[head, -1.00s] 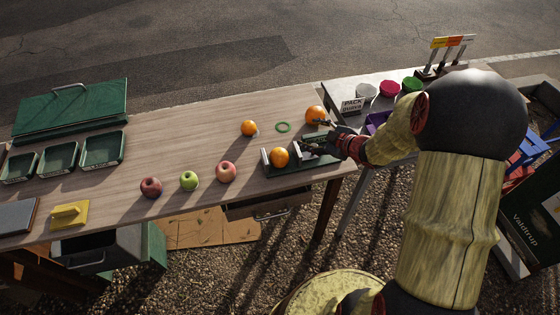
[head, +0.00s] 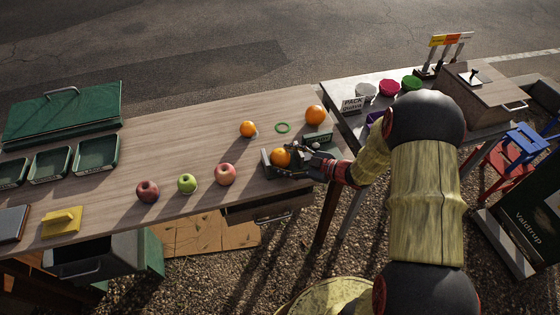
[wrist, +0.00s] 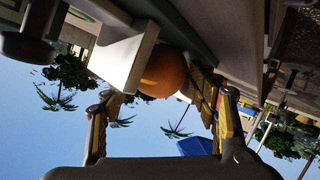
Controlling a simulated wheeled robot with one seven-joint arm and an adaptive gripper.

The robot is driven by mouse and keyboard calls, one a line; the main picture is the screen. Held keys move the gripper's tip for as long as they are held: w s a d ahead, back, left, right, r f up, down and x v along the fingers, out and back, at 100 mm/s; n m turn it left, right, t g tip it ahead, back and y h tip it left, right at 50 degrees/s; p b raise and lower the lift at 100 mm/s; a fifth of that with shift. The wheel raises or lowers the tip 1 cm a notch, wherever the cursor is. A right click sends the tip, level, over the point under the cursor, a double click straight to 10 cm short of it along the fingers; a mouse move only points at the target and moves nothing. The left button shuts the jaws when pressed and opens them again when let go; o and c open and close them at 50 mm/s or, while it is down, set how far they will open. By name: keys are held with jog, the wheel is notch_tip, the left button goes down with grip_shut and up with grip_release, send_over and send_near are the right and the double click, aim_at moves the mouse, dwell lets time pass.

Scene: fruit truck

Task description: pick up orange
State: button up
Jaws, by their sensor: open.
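My gripper (head: 297,154) is just right of this orange, low over the stand, and partly hides both. In the wrist view the orange (wrist: 163,72) shows ahead of and between my two spread fingers (wrist: 166,97), beside a white plate (wrist: 124,58). The gripper is open and empty; I cannot tell whether a finger touches the orange. A second orange (head: 248,128) and a third orange (head: 314,115) lie farther back.
A dark apple (head: 147,191), a green apple (head: 187,183) and a reddish apple (head: 225,174) stand left of the stand. Green trays (head: 97,153) are at the left. A side table with a sign (head: 353,104) is at the right.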

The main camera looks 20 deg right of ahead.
jog(key=shift+w+a+f, duration=0.15)
jog(key=shift+w+a, duration=0.1)
jog(key=shift+w, duration=0.05)
jog(key=shift+c, duration=0.6)
jog(key=c, duration=0.9)
jog(key=shift+c, duration=0.2)
jog(key=shift+r, duration=0.2)
